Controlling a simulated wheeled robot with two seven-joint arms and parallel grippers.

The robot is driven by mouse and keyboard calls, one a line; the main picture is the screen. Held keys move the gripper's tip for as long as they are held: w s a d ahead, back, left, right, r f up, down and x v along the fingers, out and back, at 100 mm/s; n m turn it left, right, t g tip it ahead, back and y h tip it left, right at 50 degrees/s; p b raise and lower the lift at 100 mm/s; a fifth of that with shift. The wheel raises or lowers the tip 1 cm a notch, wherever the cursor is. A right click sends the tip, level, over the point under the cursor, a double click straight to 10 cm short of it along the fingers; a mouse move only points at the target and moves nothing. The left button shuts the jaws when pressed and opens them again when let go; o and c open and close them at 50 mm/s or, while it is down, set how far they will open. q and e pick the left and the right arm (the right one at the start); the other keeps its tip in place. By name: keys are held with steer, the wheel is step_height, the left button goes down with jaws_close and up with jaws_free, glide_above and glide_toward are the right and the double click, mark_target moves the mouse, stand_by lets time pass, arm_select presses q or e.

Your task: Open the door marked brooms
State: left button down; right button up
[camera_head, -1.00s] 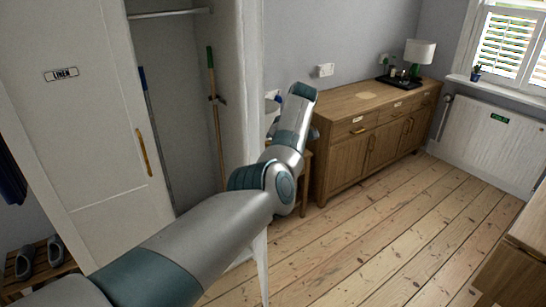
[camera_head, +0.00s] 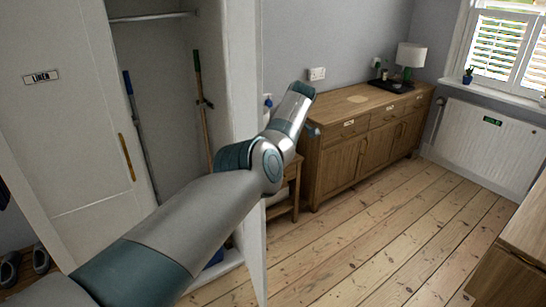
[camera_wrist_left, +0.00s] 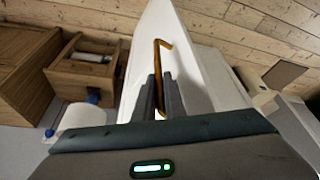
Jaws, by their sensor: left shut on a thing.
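The brooms door (camera_head: 247,60) stands open in the head view, seen nearly edge-on, right of the closet opening. No brooms sign can be read. Two long handles, one blue-topped (camera_head: 138,125) and one green-topped (camera_head: 203,110), stand inside. My left arm reaches across the door, and its gripper's fingers are hidden there. In the left wrist view my left gripper (camera_wrist_left: 159,97) is shut on the door's brass handle (camera_wrist_left: 157,58), with the white door panel (camera_wrist_left: 195,85) beside it. My right gripper is not in view.
The linen door (camera_head: 65,110) is closed at the left, with its own brass handle. A small wooden table (camera_head: 290,190) and a long sideboard (camera_head: 340,165) stand along the wall beyond the open door. Floorboards (camera_head: 370,230) are clear in the middle. A wooden cabinet (camera_head: 515,255) is at lower right.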

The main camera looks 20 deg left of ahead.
arm_select(q)
steer(key=c, duration=1.8)
jaws_free()
steer(key=shift+a, duration=0.15)
steer(key=shift+v, duration=8.75)
